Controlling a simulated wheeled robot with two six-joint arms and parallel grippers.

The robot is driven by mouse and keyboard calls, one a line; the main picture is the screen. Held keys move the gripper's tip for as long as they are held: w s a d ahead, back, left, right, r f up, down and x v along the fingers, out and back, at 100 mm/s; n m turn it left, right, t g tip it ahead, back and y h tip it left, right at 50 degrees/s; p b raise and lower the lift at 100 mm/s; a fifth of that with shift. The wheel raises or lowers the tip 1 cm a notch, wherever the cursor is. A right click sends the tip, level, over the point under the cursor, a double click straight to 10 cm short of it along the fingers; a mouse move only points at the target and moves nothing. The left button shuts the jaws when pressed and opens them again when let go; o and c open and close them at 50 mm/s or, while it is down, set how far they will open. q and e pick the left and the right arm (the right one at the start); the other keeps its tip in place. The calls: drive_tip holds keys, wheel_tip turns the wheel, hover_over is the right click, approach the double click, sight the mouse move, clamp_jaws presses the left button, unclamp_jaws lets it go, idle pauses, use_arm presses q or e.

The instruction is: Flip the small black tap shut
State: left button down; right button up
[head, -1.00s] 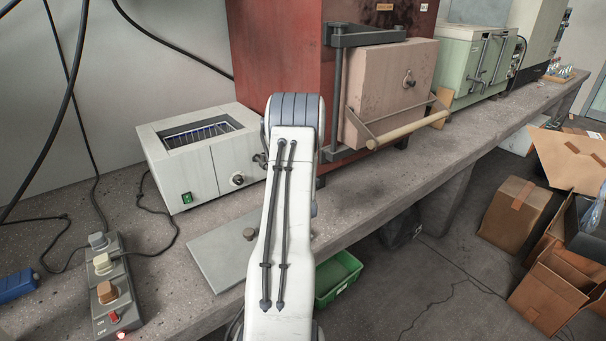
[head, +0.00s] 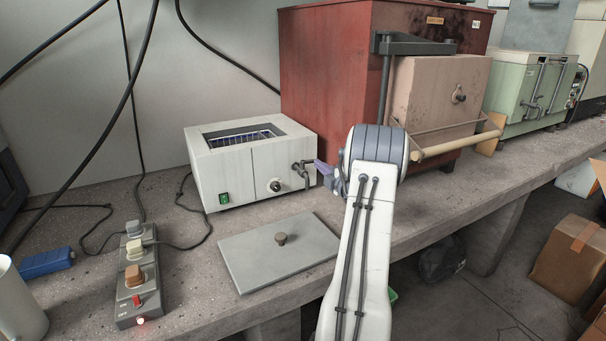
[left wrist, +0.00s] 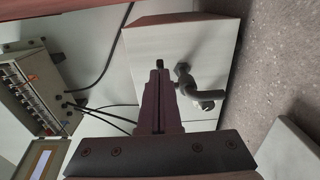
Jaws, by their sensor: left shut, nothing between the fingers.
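The tap (head: 304,172) sticks out from the lower right of the front of a white bath box (head: 230,177). It looks dark and small in the head view. In the left wrist view its metal body and spout (left wrist: 202,97) show grey beside my fingers. My left gripper (head: 320,168) is shut and empty, its fingertips close to the right of the tap in the head view. In the left wrist view the shut fingers (left wrist: 159,75) point at the box. A small dark piece shows at their tips; I cannot tell whether they touch the tap's lever. My right gripper is out of view.
A grey lid plate with a knob (head: 281,239) lies in front of the box. A power strip (head: 136,276) and blue block (head: 46,263) lie left. A red furnace (head: 331,67) with a protruding handle bar (head: 455,148) stands right, behind my arm.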

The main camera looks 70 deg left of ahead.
use_arm(q)
drive_tip(key=w+d+b, duration=0.1)
drive_tip(key=w+d, duration=0.4)
drive_tip(key=d, duration=0.7)
drive_tip(key=shift+w, duration=0.1)
